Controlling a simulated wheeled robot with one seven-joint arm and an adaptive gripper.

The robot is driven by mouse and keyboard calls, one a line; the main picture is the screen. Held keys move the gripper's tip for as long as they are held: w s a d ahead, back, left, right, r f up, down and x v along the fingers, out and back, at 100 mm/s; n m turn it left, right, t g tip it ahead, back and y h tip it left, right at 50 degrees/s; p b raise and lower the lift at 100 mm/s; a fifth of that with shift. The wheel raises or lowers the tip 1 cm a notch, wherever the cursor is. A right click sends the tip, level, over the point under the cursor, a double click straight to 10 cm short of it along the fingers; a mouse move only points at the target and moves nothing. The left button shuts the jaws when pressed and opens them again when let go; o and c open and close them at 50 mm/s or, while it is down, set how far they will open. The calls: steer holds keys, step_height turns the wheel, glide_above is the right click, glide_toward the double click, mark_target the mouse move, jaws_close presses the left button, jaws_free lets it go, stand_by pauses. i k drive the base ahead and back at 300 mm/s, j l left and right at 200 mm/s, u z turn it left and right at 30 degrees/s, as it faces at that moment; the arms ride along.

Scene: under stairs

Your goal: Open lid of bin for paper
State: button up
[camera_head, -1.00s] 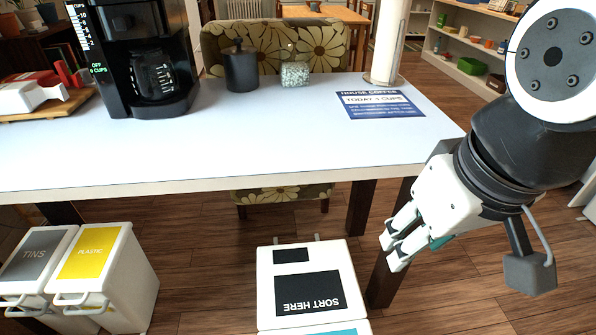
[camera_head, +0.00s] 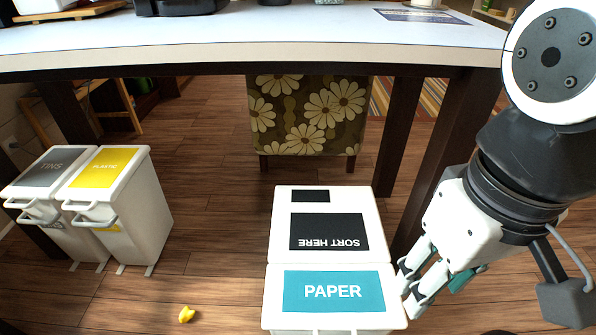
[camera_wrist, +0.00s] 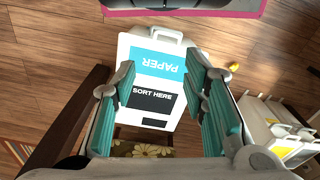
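The paper bin (camera_head: 332,251) is white and stands on the wood floor at lower middle of the head view. Its top carries a teal PAPER label (camera_head: 333,291) and a dark SORT HERE panel (camera_head: 328,231). The lid looks shut and flat. In the wrist view the bin (camera_wrist: 125,62) shows upside down between and beyond my fingers, with a light handle (camera_wrist: 165,32) at its upper edge. My gripper (camera_head: 412,290) is at the bin's right side in the head view; whether it touches is unclear. In the wrist view my gripper (camera_wrist: 165,80) is open and empty, teal pads apart.
A white-topped table (camera_head: 250,52) spans the back, with a dark leg (camera_head: 400,150) near the paper bin. Tins (camera_head: 50,172) and plastic (camera_head: 105,168) bins stand at left. A flowered chair (camera_head: 305,115) is behind. A small yellow object (camera_head: 186,314) lies on otherwise clear floor.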

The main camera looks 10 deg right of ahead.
mark_target(315, 297)
steer(key=k+l, duration=0.1)
steer(key=l, duration=0.3)
steer(key=k+l+u, duration=0.15)
steer(key=l, duration=0.25)
steer(key=k+l, duration=0.1)
steer(key=l, duration=0.3)
steer(key=u, duration=0.05)
